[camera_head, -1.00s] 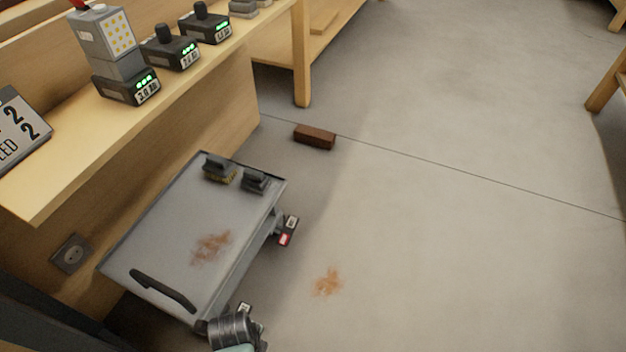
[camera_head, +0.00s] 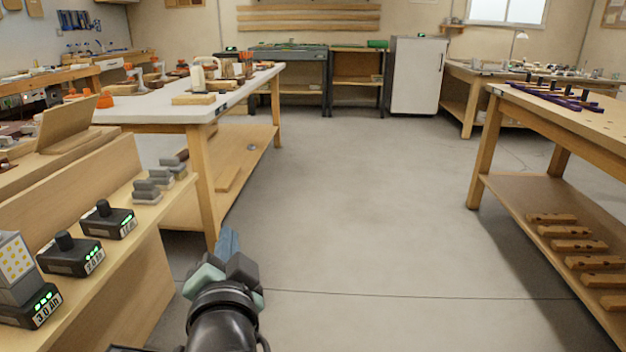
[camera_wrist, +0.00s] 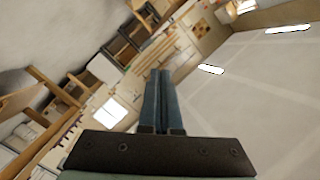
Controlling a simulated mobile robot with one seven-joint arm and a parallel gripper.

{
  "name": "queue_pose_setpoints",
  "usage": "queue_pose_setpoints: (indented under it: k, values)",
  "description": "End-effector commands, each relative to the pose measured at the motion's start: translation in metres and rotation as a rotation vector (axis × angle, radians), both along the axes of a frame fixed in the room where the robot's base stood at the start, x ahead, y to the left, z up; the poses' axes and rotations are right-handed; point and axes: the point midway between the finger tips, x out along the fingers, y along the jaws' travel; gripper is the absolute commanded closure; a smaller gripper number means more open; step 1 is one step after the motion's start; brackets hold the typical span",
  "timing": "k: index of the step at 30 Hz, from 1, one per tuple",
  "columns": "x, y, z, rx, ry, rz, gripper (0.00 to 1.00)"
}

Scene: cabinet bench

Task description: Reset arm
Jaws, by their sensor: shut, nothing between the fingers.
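My gripper (camera_head: 229,243) is at the lower middle of the head view, raised over the open floor to the right of the shelf with the chargers. Its blue-grey fingers point away toward the room. In the wrist view the two fingers of my gripper (camera_wrist: 158,100) lie side by side, shut, with nothing between them. The wrist view looks out tilted across the room and ceiling, and no object is near the fingertips.
At the right is a wooden bench (camera_head: 560,110) with a lower shelf. The concrete floor (camera_head: 350,210) between is clear.

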Motion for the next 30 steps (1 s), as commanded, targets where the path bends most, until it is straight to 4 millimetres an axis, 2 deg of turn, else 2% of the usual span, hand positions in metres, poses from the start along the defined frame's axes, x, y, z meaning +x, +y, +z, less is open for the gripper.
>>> queue_pose_setpoints:
  k: [1, 2, 3, 5, 6, 8, 9, 11, 12, 14, 15, 16, 18, 30]
  values:
    - [-0.003, -0.013, 0.046, -0.051, -0.103, -0.018, 1.00]
    - [-0.007, -0.020, 0.067, -0.087, -0.158, -0.028, 1.00]
    - [-0.013, -0.029, 0.097, -0.135, -0.236, -0.047, 1.00]
    - [-0.024, -0.043, 0.139, -0.210, -0.347, -0.082, 1.00]
    - [-0.034, -0.053, 0.167, -0.261, -0.420, -0.111, 1.00]
    - [-0.051, -0.067, 0.207, -0.340, -0.528, -0.163, 1.00]
    - [-0.065, -0.076, 0.233, -0.394, -0.599, -0.202, 1.00]
    - [-0.088, -0.090, 0.271, -0.476, -0.701, -0.270, 1.00]
    - [-0.106, -0.099, 0.295, -0.531, -0.768, -0.322, 1.00]
    - [-0.135, -0.111, 0.329, -0.615, -0.865, -0.406, 1.00]
    - [-0.156, -0.119, 0.350, -0.673, -0.926, -0.470, 1.00]
    - [-0.172, -0.124, 0.365, -0.715, -0.970, -0.520, 1.00]
    - [-0.163, -0.121, 0.395, -0.708, -0.946, -0.497, 1.00]
    - [-0.160, -0.120, 0.515, -0.704, -0.941, -0.490, 1.00]
